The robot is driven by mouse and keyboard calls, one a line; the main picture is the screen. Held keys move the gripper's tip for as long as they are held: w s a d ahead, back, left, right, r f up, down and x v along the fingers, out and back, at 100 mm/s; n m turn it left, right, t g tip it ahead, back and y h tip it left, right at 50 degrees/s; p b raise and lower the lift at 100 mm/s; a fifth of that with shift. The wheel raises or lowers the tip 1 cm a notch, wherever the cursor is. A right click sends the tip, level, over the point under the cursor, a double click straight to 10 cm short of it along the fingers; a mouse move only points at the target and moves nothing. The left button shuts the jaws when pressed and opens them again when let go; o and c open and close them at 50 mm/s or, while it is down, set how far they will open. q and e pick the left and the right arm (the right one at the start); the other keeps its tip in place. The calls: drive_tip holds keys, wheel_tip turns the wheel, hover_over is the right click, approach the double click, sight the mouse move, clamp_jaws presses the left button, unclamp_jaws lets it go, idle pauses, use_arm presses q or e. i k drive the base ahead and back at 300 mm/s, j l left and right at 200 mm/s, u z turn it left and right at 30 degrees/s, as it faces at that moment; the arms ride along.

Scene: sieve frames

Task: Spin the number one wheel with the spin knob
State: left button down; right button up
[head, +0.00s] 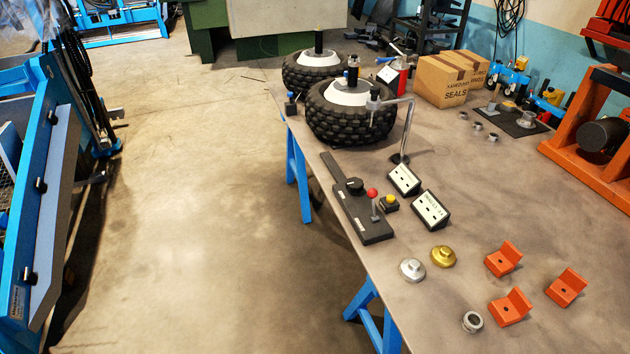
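Two black knobbly tyred wheels with pale hubs sit at the table's far left corner. The near wheel (338,124) is larger in the picture, and the far wheel (295,80) is behind it. Each has a dark upright post at its hub. I cannot read a number on either wheel. A black round knob (354,185) sits on a long dark plate (376,229) at the table's left edge. A red ball-topped lever (373,193) stands on the same plate. I cannot tell which part is the spin knob. Neither of my grippers is in view.
A bent metal stand (409,125) rises beside the near wheel. Two white-faced boxes (403,180) (430,210) and a yellow-topped button (389,203) are near the plate. Orange brackets (504,258) and metal flanges (412,269) lie in front. A cardboard box (441,83) stands behind.

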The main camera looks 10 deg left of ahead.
sight(354, 185)
drive_tip(key=i+j, duration=0.2)
drive_tip(key=j, duration=0.15)
drive_tip(key=i+j, duration=0.45)
drive_tip(key=j, duration=0.2)
drive_tip(key=i+j+z, duration=0.1)
drive_tip(key=j, duration=0.25)
drive_tip(key=i, duration=0.1)
